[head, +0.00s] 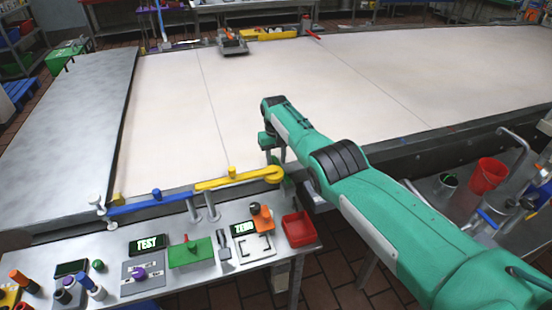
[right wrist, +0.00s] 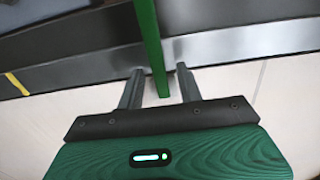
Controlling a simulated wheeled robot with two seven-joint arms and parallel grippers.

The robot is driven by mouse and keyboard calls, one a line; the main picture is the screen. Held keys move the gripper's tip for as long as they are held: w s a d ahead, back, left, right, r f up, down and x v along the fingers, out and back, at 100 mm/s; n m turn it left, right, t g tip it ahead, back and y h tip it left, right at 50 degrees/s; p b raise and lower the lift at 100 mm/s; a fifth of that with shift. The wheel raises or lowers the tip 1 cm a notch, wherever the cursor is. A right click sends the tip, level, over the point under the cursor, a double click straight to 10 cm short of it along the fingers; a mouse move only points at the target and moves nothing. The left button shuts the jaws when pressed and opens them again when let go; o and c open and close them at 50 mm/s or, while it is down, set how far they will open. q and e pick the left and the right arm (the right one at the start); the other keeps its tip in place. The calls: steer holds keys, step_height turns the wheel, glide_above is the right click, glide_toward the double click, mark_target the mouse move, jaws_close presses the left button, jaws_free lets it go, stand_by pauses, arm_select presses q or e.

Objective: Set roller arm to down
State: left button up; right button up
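Along the near edge of the pale belt, a blue bar (head: 150,206) and a yellow bar (head: 232,180) lie low and roughly level on metal posts. I cannot tell which part is the roller arm. My right gripper, at the end of my green arm, is mostly hidden behind that arm in the head view, near the yellow bar's right end. In the right wrist view my right gripper (right wrist: 160,86) is open. A green bar (right wrist: 150,45) runs between its fingers, with a gap on each side. My left gripper is not in view.
A control table (head: 200,262) with displays, a green switch box (head: 190,252) and a red tray (head: 298,229) stands in front. A red bucket (head: 488,175) is at the right. The belt (head: 160,120) is mostly clear.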

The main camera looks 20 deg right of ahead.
step_height(320, 180, up, 3)
steer(key=shift+w+r+p, duration=0.1)
steer(key=shift+p, duration=0.6)
step_height(320, 180, up, 10)
steer(key=b, duration=0.1)
steer(key=shift+w+b, duration=0.2)
steer(key=shift+b, duration=0.2)
